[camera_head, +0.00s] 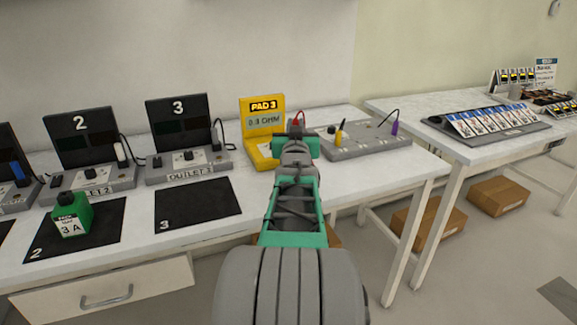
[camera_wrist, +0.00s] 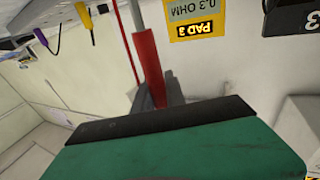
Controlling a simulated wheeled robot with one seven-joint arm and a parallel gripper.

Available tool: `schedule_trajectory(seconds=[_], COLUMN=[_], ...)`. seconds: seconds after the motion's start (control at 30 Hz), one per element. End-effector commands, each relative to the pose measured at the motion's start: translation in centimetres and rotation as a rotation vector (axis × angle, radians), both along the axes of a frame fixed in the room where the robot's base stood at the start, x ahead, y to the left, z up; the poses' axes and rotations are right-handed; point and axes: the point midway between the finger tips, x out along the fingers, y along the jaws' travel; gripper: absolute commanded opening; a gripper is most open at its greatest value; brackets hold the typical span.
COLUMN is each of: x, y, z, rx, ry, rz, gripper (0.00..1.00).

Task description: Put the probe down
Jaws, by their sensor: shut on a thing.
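The red probe (camera_wrist: 147,55) is held in my gripper (camera_wrist: 160,92) and fills the middle of the wrist view, with a thin red lead beside it. In the head view only a small red tip of the probe (camera_head: 298,117) shows above my gripper (camera_head: 296,130), which is over the back of the bench between the yellow meter and the grey box. The yellow meter (camera_head: 262,103) reads "PAD 3, 0.3 OHM"; its screen appears upside down in the wrist view (camera_wrist: 195,10). My gripper hides part of the meter's base and the box's left end.
The grey box (camera_head: 375,148) carries a yellow plug (camera_head: 339,134) and a purple plug (camera_head: 394,128). Outlet stations stand left, with black mats in front. A green container (camera_head: 71,216) stands on mat 2; mat 3 (camera_head: 198,205) is bare. A second table (camera_head: 480,150) stands right.

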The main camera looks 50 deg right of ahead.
Motion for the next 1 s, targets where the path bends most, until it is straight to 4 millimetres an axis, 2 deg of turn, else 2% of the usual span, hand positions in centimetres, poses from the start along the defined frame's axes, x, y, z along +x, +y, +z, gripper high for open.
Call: schedule_trajectory(seconds=[0.03, 0.33, 0.77, 0.8, 1.0], x=[0.1, 0.1, 0.0, 0.0, 0.0], y=[0.0, 0.0, 0.0, 0.0, 0.0], z=[-1.2, -6.5, -7.4, -7.2, -7.2], rx=[0.002, 0.002, -0.001, -0.001, -0.001], ry=[0.002, 0.001, -0.001, -0.001, -0.001], rz=[0.002, 0.002, 0.0, 0.0, 0.0], gripper=[0.0, 0.0, 0.0, 0.18, 0.34])
